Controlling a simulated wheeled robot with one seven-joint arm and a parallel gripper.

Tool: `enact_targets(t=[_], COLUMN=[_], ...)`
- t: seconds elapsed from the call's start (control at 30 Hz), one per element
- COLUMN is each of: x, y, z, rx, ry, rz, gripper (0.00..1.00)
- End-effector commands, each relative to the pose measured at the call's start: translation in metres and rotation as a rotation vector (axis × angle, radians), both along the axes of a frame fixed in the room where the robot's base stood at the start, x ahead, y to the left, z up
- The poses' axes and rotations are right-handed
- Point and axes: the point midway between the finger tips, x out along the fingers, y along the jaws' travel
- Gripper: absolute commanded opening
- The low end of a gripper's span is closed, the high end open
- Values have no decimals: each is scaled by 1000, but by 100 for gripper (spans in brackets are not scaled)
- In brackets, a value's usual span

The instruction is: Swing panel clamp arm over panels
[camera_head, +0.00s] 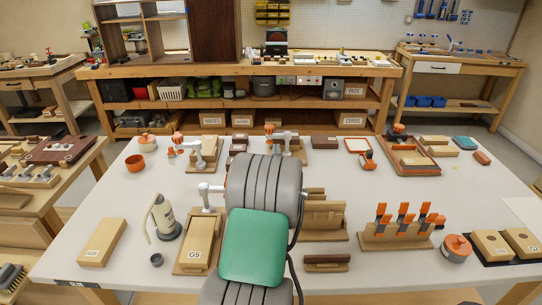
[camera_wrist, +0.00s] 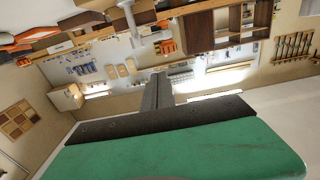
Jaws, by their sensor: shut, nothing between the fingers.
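White clamps with orange handles stand on the white table; I cannot tell for sure which is the panel clamp. One clamp (camera_head: 283,138) stands behind my arm near dark wooden blocks, its lower part partly hidden. A third (camera_head: 206,190) stands at the back of the G5 board (camera_head: 199,240).
A wooden block with orange-handled tools (camera_head: 400,233) and an orange-topped round tin (camera_head: 456,247) stand right. A wooden tray (camera_head: 411,167) lies back right. The table's left and middle-right areas have bare patches.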

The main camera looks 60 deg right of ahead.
Motion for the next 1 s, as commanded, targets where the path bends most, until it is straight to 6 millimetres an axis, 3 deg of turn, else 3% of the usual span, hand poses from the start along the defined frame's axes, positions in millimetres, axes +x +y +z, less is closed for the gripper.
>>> enact_targets(t=[0.03, 0.2, 0.67, 1.0], x=[0, 0, 3, 32], y=[0, 0, -4, -61], z=[-30, -59, -55, -56], rx=[0, -1, 1, 0], ry=[0, 0, 0, 1], rz=[0, 0, 1, 2], gripper=[0, 0, 0, 0])
